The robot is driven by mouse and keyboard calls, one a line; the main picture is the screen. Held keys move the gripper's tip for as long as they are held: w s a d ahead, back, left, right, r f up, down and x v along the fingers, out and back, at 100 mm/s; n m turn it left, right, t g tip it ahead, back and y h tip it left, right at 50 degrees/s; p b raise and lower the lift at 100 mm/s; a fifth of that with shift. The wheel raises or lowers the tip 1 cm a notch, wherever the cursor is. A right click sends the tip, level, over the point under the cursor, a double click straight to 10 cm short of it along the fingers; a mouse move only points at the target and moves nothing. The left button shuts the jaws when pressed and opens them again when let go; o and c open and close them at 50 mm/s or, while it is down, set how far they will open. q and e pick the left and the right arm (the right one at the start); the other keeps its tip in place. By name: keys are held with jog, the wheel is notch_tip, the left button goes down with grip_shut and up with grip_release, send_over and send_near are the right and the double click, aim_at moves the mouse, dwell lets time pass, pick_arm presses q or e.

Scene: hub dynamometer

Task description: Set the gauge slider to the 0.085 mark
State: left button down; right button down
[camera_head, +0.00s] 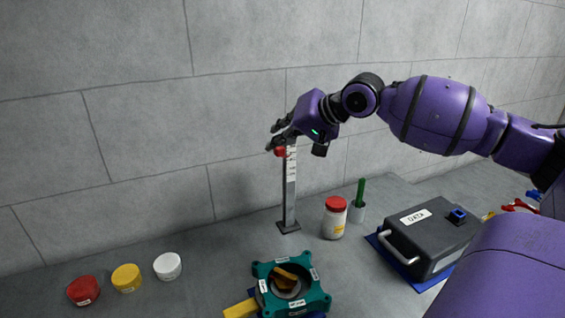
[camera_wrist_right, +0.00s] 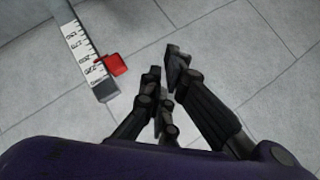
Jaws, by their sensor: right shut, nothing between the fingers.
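The gauge is an upright grey post (camera_head: 289,205) on a dark foot, with a white marked scale (camera_head: 291,165) on its upper part. The red slider (camera_head: 281,152) sits near the top of the post. In the right wrist view the scale (camera_wrist_right: 77,42) runs at a slant, and the red slider (camera_wrist_right: 116,65) sticks out on its right side. The mark at the slider is too small to read surely. My right gripper (camera_head: 272,138) is at the top of the post, just above the slider. Its fingertips (camera_wrist_right: 167,65) are shut and empty, apart from the slider in the wrist view.
A teal fixture (camera_head: 262,271) is in front, a dark DATA case (camera_head: 428,236) at right. Red (camera_head: 84,290), yellow (camera_head: 127,277) and white (camera_head: 168,266) pots stand left.

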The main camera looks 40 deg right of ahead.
aim_at(279, 151)
jog(key=s+d+f+m+t+h, duration=0.1)
jog(key=s+f+m+t+h, duration=0.5)
jog(key=m, duration=1)
jog(key=w+f+m+t+h, duration=0.1)
jog(key=f+m+t+h, duration=0.15)
jog(key=f+m, duration=1)
jog(key=w+d+r+m, duration=0.2)
jog(key=w+r, duration=0.3)
jog(key=w, duration=0.3)
jog(key=shift+w+d+m+t+y+p, duration=0.25)
jog(key=shift+w+m+t+y+p, duration=0.1)
jog(key=shift+t+p, duration=0.1)
